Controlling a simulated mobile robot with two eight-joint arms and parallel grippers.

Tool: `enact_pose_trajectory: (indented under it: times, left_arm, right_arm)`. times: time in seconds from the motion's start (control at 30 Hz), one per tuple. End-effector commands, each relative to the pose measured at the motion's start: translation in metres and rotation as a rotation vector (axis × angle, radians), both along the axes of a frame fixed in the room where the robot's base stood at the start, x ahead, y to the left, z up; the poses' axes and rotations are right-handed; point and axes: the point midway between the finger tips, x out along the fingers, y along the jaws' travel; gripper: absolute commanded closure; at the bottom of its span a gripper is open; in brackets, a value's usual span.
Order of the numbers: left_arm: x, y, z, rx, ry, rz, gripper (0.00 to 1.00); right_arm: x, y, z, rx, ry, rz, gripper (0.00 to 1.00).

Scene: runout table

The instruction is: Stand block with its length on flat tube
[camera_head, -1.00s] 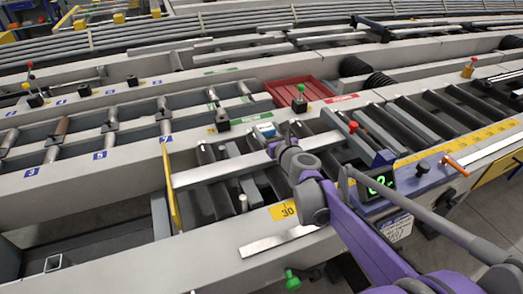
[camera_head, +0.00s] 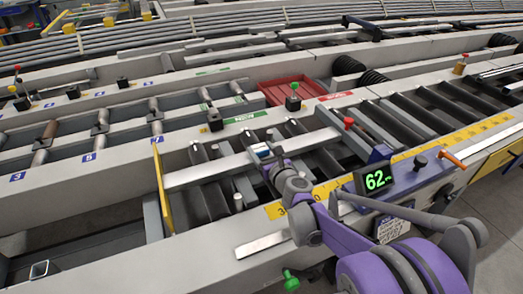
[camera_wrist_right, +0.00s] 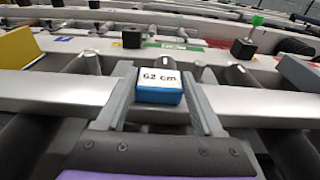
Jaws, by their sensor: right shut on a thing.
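The block (camera_wrist_right: 159,96) is blue with a white top face marked "62 cm"; it also shows in the head view (camera_head: 262,150). My right gripper (camera_wrist_right: 160,98) is shut on the block, with one finger at each side of it. The flat tube (camera_head: 215,172) is a pale bar lying across the dark rollers; in the right wrist view (camera_wrist_right: 55,92) it runs left and right of the gripper. The block is held at the tube; whether it touches it cannot be told. My left gripper is not in view.
A yellow stop plate (camera_head: 163,188) stands at the tube's left end. A red tray (camera_head: 285,92) lies behind. A black block with a green knob (camera_head: 293,98) stands near the tray.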

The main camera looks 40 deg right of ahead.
Motion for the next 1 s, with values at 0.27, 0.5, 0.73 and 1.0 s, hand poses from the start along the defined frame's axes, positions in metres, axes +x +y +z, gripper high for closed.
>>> enact_pose_trajectory:
  times: [0.27,0.5,0.73,1.0]
  left_arm:
    - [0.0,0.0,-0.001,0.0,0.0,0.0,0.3]
    - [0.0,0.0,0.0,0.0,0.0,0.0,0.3]
    - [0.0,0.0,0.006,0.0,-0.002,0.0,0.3]
    - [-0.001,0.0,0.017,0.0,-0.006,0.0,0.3]
  right_arm:
    - [0.0,0.0,-0.001,0.0,0.0,0.0,0.01]
    - [0.0,0.0,0.0,0.0,0.0,0.0,0.01]
    - [-0.025,0.006,0.007,0.001,-0.001,-0.001,0.01]
    - [-0.082,0.019,0.016,0.0,-0.001,-0.001,0.01]
